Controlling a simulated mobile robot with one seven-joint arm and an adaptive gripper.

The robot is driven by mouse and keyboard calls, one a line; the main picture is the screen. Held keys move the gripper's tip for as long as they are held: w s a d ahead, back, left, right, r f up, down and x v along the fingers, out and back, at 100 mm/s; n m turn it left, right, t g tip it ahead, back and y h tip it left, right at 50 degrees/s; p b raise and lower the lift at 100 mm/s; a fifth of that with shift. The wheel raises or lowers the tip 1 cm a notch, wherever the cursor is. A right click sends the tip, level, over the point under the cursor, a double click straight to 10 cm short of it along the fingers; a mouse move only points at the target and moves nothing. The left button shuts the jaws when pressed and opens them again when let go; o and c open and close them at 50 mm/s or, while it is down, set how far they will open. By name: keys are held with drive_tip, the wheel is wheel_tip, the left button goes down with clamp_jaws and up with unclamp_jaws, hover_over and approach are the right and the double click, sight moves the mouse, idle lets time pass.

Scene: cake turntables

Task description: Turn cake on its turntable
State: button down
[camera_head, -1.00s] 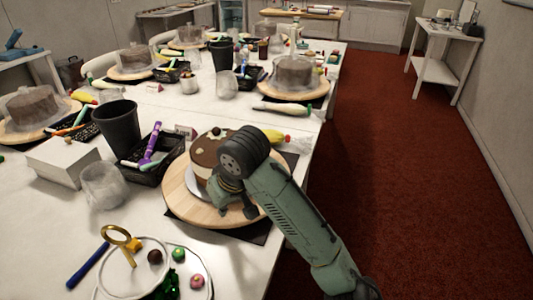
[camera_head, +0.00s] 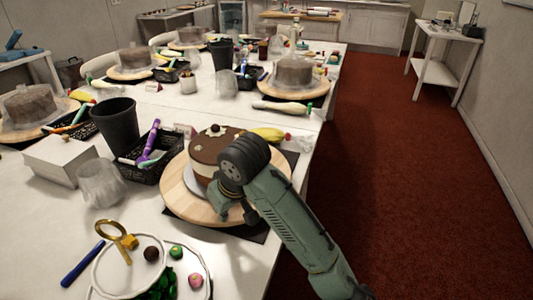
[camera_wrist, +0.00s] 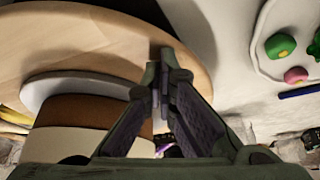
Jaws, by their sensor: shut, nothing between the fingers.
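The cake (camera_head: 212,146), brown on top with a pale decoration, sits on a white board on the round wooden turntable (camera_head: 183,207) near the front of the long table. In the wrist view the cake's brown and cream side (camera_wrist: 85,112) and the wooden disc (camera_wrist: 75,40) show at left. My gripper (camera_wrist: 160,85) is shut and empty, with its fingertips over the turntable's rim beside the cake. Whether the fingertips touch the wood cannot be told. In the head view my gripper (camera_head: 238,208) is at the turntable's front right, partly hidden by my wrist.
A black basket (camera_head: 150,165) with tools, a clear cup (camera_head: 100,183) and a black cup (camera_head: 116,125) stand left of the turntable. A plate with small coloured items (camera_head: 150,272) lies in front. A yellow piping bag (camera_head: 265,134) lies behind. Red carpet floor is clear at right.

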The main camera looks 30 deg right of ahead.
sight(236, 212)
drive_tip(key=shift+d, duration=0.15)
drive_tip(key=shift+s+d, duration=0.3)
drive_tip(key=shift+d, duration=0.55)
drive_tip(key=shift+s+d, duration=0.2)
drive_tip(key=shift+d, duration=0.7)
drive_tip(key=shift+r+p, duration=1.4)
wheel_tip(236, 212, up, 2)
drive_tip(key=shift+r+p, duration=0.2)
drive_tip(key=shift+p, duration=1)
wheel_tip(236, 212, up, 4)
drive_tip(key=shift+f, duration=0.2)
